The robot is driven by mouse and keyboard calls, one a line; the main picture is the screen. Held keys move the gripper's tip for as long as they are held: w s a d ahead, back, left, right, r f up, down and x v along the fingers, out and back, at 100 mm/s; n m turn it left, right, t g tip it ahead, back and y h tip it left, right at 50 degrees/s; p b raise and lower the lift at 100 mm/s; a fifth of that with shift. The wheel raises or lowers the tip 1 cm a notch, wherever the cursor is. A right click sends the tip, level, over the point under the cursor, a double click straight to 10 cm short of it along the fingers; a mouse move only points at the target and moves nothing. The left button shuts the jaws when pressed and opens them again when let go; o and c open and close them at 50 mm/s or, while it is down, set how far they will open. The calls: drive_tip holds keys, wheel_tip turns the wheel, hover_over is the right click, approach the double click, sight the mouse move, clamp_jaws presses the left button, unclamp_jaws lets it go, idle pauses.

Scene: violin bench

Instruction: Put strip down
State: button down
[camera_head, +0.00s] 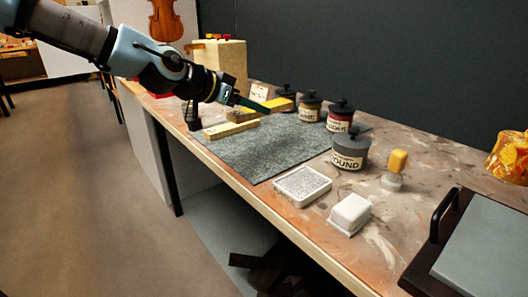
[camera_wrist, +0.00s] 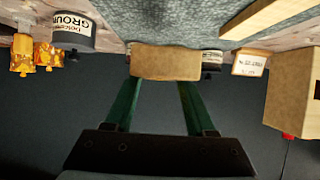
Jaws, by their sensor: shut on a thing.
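My gripper (camera_head: 262,106) is above the back left of the grey-green mat (camera_head: 270,149), its green fingers pointing right. In the wrist view its fingertips (camera_wrist: 158,80) are shut on a tan wooden strip (camera_wrist: 165,62), seen nearly end-on. In the head view the held strip (camera_head: 278,104) shows as a small yellowish piece at the fingertips. Whether it touches anything below cannot be told. A pale wooden strip (camera_head: 231,129) lies on the mat, with another wooden piece (camera_head: 243,115) just behind it, below my gripper.
Several lidded jars, including a red-labelled one (camera_head: 340,115) and a grey one (camera_head: 350,150), stand right of the mat. A wooden block (camera_head: 222,58) stands at the back. A white tray (camera_head: 302,185) and a white box (camera_head: 349,213) are in front. The mat's front is clear.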

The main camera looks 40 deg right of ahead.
sight(254, 150)
wheel_tip(254, 150, down, 9)
drive_tip(key=shift+f+b, duration=0.15)
drive_tip(key=shift+b, duration=0.6)
drive_tip(key=shift+f, duration=0.1)
drive_tip(key=shift+c, duration=1.1)
unclamp_jaws()
drive_tip(key=p+v, duration=0.1)
drive_tip(key=v, duration=0.2)
drive_tip(key=p+v, duration=0.2)
drive_tip(key=v, duration=0.2)
drive_tip(key=shift+r, duration=0.4)
drive_tip(key=p+v, duration=0.3)
drive_tip(key=p, duration=0.2)
drive_tip(key=p+v, duration=0.1)
drive_tip(key=p, duration=0.2)
drive_tip(key=shift+a, duration=0.4)
